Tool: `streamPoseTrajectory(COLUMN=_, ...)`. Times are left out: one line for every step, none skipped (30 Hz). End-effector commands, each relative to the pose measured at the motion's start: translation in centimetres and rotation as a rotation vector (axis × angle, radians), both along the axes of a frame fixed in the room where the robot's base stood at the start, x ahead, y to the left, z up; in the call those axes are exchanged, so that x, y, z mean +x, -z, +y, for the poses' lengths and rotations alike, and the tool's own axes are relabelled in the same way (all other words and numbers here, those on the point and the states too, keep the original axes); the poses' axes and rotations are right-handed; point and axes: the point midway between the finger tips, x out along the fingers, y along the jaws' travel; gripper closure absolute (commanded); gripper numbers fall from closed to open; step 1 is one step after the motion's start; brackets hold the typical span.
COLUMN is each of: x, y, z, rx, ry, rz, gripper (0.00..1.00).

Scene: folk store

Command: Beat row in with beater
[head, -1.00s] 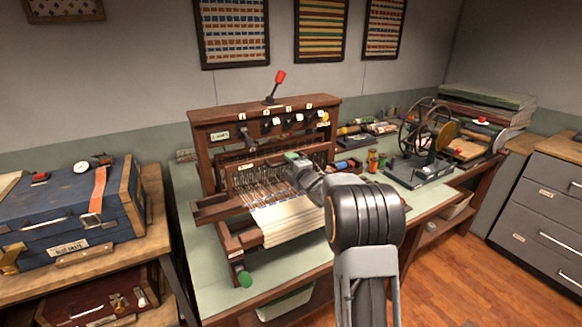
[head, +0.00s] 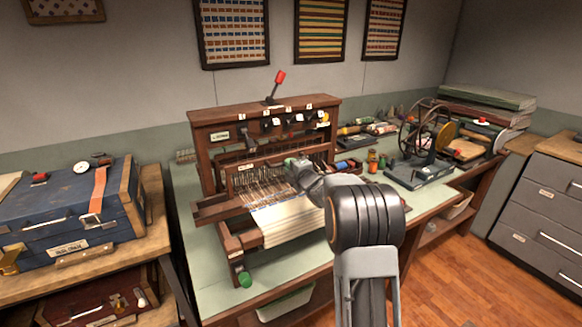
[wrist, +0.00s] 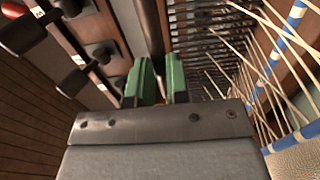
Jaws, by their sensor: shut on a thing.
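The table loom (head: 205,130) stands on the green worktop with pale warp threads and a pale woven cloth (head: 290,221) at its front. The beater (head: 247,165) is a dark wooden frame with a slatted reed across the warp. My gripper (head: 290,162) reaches in from the front right. In the wrist view my gripper's green fingertips (wrist: 160,82) are closed with a narrow gap, beside the beater's wooden frame. The part held between them is mostly hidden. The reed's slats (wrist: 205,75) and the warp threads lie to the right there, with blue and white weft at the cloth edge.
Dark levers (wrist: 82,80) on the loom's wooden front stand left of my gripper in the wrist view. A red-knobbed lever (head: 277,82) rises above the loom. Spools (head: 372,158) and a winding wheel (head: 425,130) stand to the right. A blue chest (head: 70,215) stands left.

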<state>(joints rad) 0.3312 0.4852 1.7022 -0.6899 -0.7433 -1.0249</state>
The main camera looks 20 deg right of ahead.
Motion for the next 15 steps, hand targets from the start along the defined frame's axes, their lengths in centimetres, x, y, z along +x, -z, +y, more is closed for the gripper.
streamPoseTrajectory(x=0.0, y=0.0, z=0.0, rx=0.000, ry=0.000, rz=0.000, gripper=0.99)
streamPoseTrajectory(x=0.0, y=0.0, z=0.0, rx=0.000, ry=0.000, rz=0.000, gripper=0.99)
streamPoseTrajectory(x=-0.1, y=0.0, z=0.0, rx=0.000, ry=0.000, rz=0.000, gripper=0.99)
streamPoseTrajectory(x=-0.2, y=0.1, z=0.0, rx=0.000, ry=0.000, rz=0.000, gripper=0.99)
streamPoseTrajectory(x=-0.4, y=0.1, z=-0.1, rx=0.000, ry=0.000, rz=0.000, gripper=0.99)
streamPoseTrajectory(x=-0.7, y=0.2, z=-0.1, rx=0.000, ry=0.001, rz=0.001, gripper=0.99)
streamPoseTrajectory(x=-0.9, y=0.2, z=-0.2, rx=0.000, ry=0.001, rz=0.000, gripper=0.99)
streamPoseTrajectory(x=-1.2, y=0.1, z=-0.2, rx=-0.001, ry=0.001, rz=-0.001, gripper=0.99)
streamPoseTrajectory(x=-1.6, y=0.2, z=-0.3, rx=0.000, ry=0.002, rz=0.000, gripper=0.99)
streamPoseTrajectory(x=-1.8, y=0.2, z=-0.3, rx=0.000, ry=0.002, rz=-0.001, gripper=0.99)
streamPoseTrajectory(x=-2.1, y=0.2, z=-0.3, rx=-0.001, ry=0.002, rz=-0.002, gripper=0.99)
streamPoseTrajectory(x=-2.5, y=0.2, z=-0.3, rx=0.000, ry=0.002, rz=-0.001, gripper=0.99)
streamPoseTrajectory(x=-2.7, y=0.2, z=-0.4, rx=0.000, ry=0.001, rz=-0.001, gripper=0.99)
streamPoseTrajectory(x=-3.0, y=0.1, z=-0.4, rx=-0.001, ry=0.001, rz=-0.001, gripper=0.99)
streamPoseTrajectory(x=-3.4, y=0.2, z=-0.4, rx=0.000, ry=0.001, rz=0.000, gripper=0.99)
